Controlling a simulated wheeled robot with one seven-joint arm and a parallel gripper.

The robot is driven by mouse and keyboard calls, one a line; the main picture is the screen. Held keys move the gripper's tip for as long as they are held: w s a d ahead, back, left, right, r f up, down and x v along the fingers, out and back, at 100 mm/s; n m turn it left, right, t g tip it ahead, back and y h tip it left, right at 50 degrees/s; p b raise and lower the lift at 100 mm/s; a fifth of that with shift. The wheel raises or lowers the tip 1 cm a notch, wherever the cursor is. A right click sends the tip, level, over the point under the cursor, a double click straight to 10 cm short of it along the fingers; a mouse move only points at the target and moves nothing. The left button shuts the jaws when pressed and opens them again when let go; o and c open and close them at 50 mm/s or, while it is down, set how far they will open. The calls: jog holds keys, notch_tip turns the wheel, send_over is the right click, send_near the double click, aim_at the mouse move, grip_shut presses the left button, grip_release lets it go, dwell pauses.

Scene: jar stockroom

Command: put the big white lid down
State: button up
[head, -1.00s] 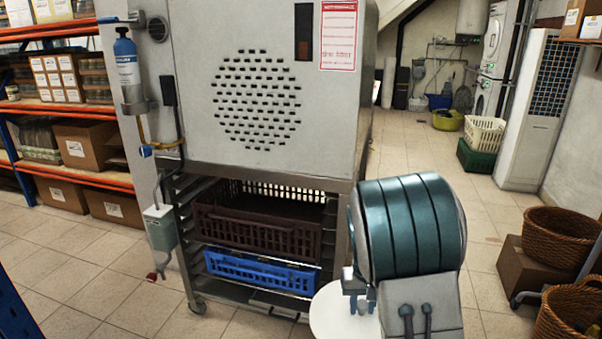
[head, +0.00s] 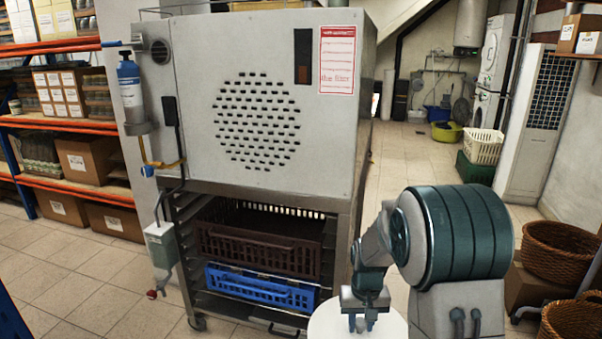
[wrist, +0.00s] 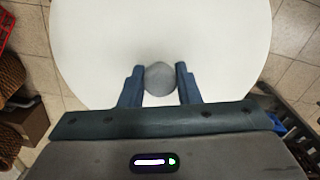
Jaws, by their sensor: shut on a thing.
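The big white lid (head: 328,322) is a round flat disc at the bottom of the head view, cut off by the frame's lower edge. In the wrist view the lid (wrist: 100,50) fills the upper middle, with a round grey knob (wrist: 160,78) at its centre. My gripper (wrist: 160,80) has one finger on each side of the knob and is shut on it. In the head view my gripper (head: 362,318) sits over the lid's middle. The lid appears held in the air above the tiled floor; what lies directly beneath it is hidden.
A large grey metal cabinet (head: 255,110) stands ahead on a wheeled rack holding a brown crate (head: 262,248) and a blue crate (head: 260,287). Orange shelves with boxes (head: 85,160) are at left. Wicker baskets (head: 560,250) stand at right. Tiled floor (head: 85,280) is clear at front left.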

aim_at(363, 338)
notch_tip(363, 338, up, 11)
jog(key=s+p, duration=0.2)
jog(key=p, duration=1.6)
jog(key=shift+d+p, duration=0.25)
jog(key=shift+p, duration=0.1)
